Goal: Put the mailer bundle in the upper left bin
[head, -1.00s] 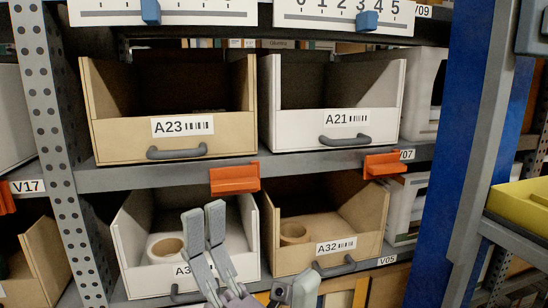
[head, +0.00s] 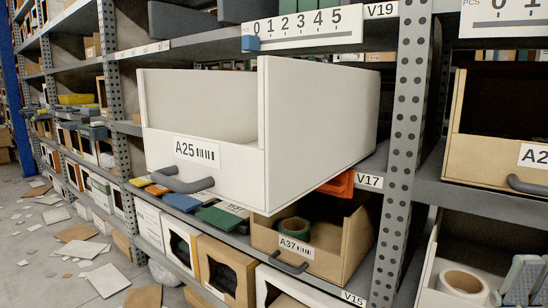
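I see no mailer bundle in this view. A white open-front bin labelled A25 (head: 215,165) is on the upper shelf and juts out past the shelf edge. The visible part of its inside is bare; its floor is hidden by its front wall. A tan bin labelled A23 in the earlier frame (head: 500,160) is cut by the right edge, its inside dark. My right gripper is out of view.
A tan bin A37 (head: 345,248) with a green tape roll (head: 293,229) is below A25. A perforated post (head: 404,130) separates the bays. Cardboard scraps (head: 80,250) litter the floor at left.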

